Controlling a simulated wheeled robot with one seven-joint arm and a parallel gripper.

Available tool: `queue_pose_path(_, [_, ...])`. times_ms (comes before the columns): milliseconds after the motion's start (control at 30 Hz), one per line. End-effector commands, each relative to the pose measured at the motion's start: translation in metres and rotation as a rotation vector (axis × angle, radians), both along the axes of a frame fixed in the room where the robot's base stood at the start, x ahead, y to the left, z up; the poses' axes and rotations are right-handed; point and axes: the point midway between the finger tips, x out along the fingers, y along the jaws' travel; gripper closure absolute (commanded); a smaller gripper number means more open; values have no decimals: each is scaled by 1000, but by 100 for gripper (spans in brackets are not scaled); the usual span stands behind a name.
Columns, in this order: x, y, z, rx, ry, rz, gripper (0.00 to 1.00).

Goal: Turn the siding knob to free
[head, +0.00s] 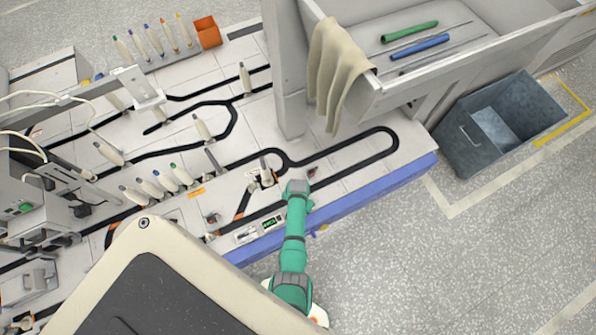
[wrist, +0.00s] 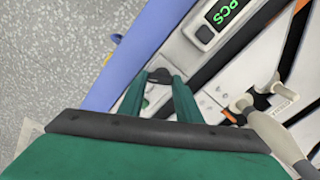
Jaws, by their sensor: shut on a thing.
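The siding knob (wrist: 159,76) is a small dark knob on the white top near the bench's blue front edge. In the wrist view its dark top shows between the tips of my two green fingers. My gripper (wrist: 160,84) is shut on the knob from above. The lower part of the knob and any marks around it are hidden or too small to read, so I cannot tell its setting. In the head view my gripper (head: 298,188) is over the front of the bench and covers the knob.
A pale bobbin (wrist: 272,133) stands close beside my gripper; the head view shows it too (head: 266,170). A green-lit display (head: 272,224) sits along the front edge. Black tracks (head: 350,146) cross the bench. A grey post (head: 288,70) rises behind. A grey bin (head: 500,125) stands right.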

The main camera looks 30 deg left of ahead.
Motion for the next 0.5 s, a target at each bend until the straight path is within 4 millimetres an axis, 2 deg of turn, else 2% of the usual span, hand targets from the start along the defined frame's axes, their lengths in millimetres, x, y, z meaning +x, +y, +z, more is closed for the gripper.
queue_pose_path(500, [-1, 1, 0, 1, 7, 489, 91])
